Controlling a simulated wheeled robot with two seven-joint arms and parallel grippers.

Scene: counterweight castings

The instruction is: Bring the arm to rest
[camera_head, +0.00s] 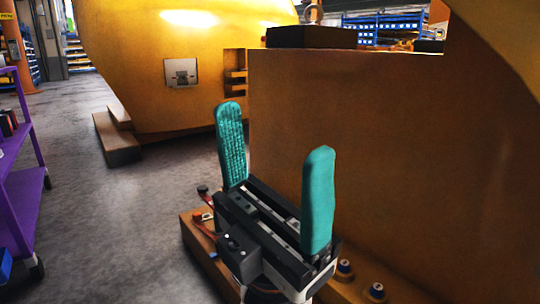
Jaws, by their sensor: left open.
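My left gripper (274,172) is in the lower middle of the head view, with two teal ribbed fingers pointing up. The fingers stand wide apart with nothing between them. The gripper is in front of a large orange casting (400,150) that fills the right side. I cannot tell whether the right finger touches the casting's face. My right gripper is not in view.
A second large yellow casting (140,50) stands behind on wooden blocks (118,140). A purple cart (22,190) is at the left edge. Grey floor (120,230) between cart and gripper is clear. Shelves with blue bins (385,22) are far back.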

